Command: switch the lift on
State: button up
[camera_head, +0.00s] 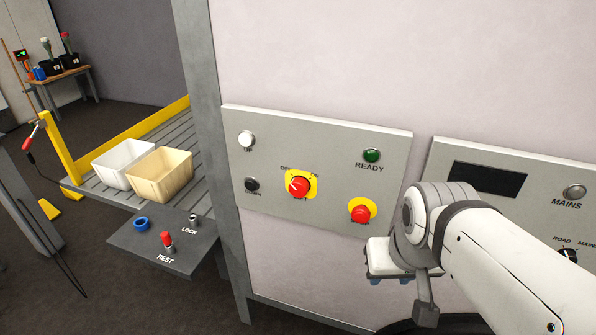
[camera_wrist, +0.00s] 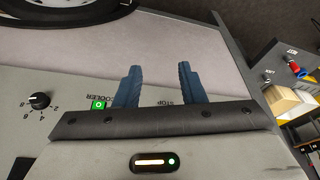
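The lift's red rotary switch (camera_head: 299,187) sits on a yellow plate between the labels OFF and ON on a grey wall panel (camera_head: 325,155). Its white pointer seems turned toward OFF, to the upper left. A green READY lamp (camera_head: 371,155) is above right of it; I cannot tell if it is lit. My gripper (camera_wrist: 157,72) is open and empty, its two blue fingers apart in the wrist view. The switch is not visible in the wrist view.
A red stop button (camera_head: 360,213) on yellow is between the switch and my arm. White UP (camera_head: 246,139) and black DOWN (camera_head: 251,184) buttons are to the left. A second panel (camera_head: 520,210) is behind my arm. Two bins (camera_head: 160,175) stand on the lift platform.

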jog(key=shift+o, duration=1.3)
jog(key=shift+w+f+n, duration=0.1)
jog(key=shift+f+n, duration=0.2)
jog(key=o, duration=0.4)
jog(key=f+n+h+b, duration=0.1)
jog(key=n+b, duration=0.1)
jog(key=w+d+f+n+h+b, duration=0.1)
jog(key=f+n, duration=0.1)
jog(key=w+d+f+n+h+b, duration=0.1)
jog(key=n+b, duration=0.1)
jog(key=shift+w+f+b, duration=0.25)
jog(key=shift+f+b, duration=0.05)
jog(key=shift+f, duration=0.05)
jog(key=w+f+n+h+b, duration=0.1)
jog(key=w+n+h+b, duration=0.1)
jog(key=w+n, duration=0.1)
jog(key=n+t+b, duration=1.1)
jog(key=n+t, duration=0.3)
jog(key=n, duration=0.6)
send_near(297, 190)
jog(key=shift+h, duration=0.4)
jog(key=x, duration=0.9)
jog(key=shift+w+a, duration=0.2)
jog(key=shift+w, duration=0.05)
jog(key=shift+c, duration=0.6)
